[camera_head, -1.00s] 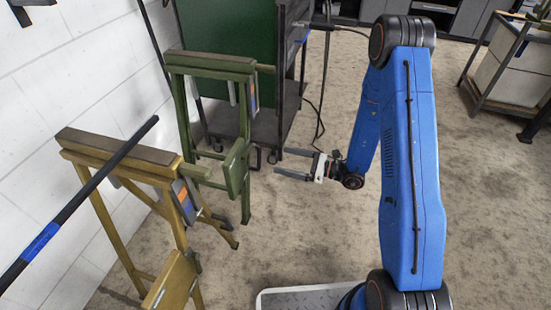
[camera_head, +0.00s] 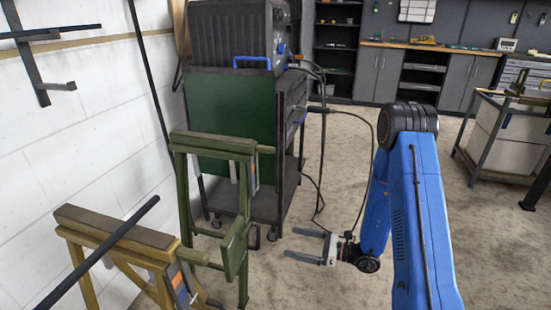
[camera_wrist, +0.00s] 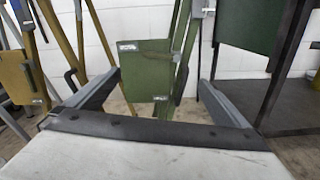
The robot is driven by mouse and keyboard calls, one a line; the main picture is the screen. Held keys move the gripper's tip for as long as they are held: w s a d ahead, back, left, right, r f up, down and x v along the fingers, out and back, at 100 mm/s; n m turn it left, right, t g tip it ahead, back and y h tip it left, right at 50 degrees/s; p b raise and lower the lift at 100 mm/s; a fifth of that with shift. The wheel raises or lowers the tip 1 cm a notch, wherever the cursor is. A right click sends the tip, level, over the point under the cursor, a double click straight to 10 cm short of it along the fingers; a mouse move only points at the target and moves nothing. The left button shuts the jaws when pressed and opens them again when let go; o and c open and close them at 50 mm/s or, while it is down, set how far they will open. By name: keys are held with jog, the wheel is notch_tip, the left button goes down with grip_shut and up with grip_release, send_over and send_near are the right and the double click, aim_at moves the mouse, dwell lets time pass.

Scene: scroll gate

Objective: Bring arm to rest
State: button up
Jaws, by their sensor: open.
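My blue arm (camera_head: 415,210) stands at the right of the head view, bent at its black joint, with the forearm hanging down. My gripper (camera_head: 305,245) is open at its lower end, its two grey fingers pointing left toward the green stand (camera_head: 238,200). Nothing is between the fingers. In the wrist view the open fingers of my gripper (camera_wrist: 160,90) spread to either side, with the green stand's plate (camera_wrist: 148,72) beyond, apart from them.
A yellow stand (camera_head: 115,235) with a black bar (camera_head: 105,245) is at the left, near the white wall (camera_head: 110,90). A dark cart (camera_head: 290,150) carries a black machine (camera_head: 228,35) with hanging cables. Cabinets line the back. Bare floor (camera_head: 340,160) lies around the gripper.

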jog(key=s+a+r+n+g+h, duration=0.1)
jog(key=s+r+n+g+h, duration=0.4)
jog(key=s+r+n+g, duration=0.75)
jog(key=s+d+r+n+t+h, duration=1.1)
jog(key=s+d+r+h, duration=0.1)
jog(key=s+d+r, duration=0.4)
jog(key=s+d, duration=0.1)
jog(key=s, duration=0.1)
jog(key=shift+s+d, duration=0.25)
jog(key=shift+s, duration=0.05)
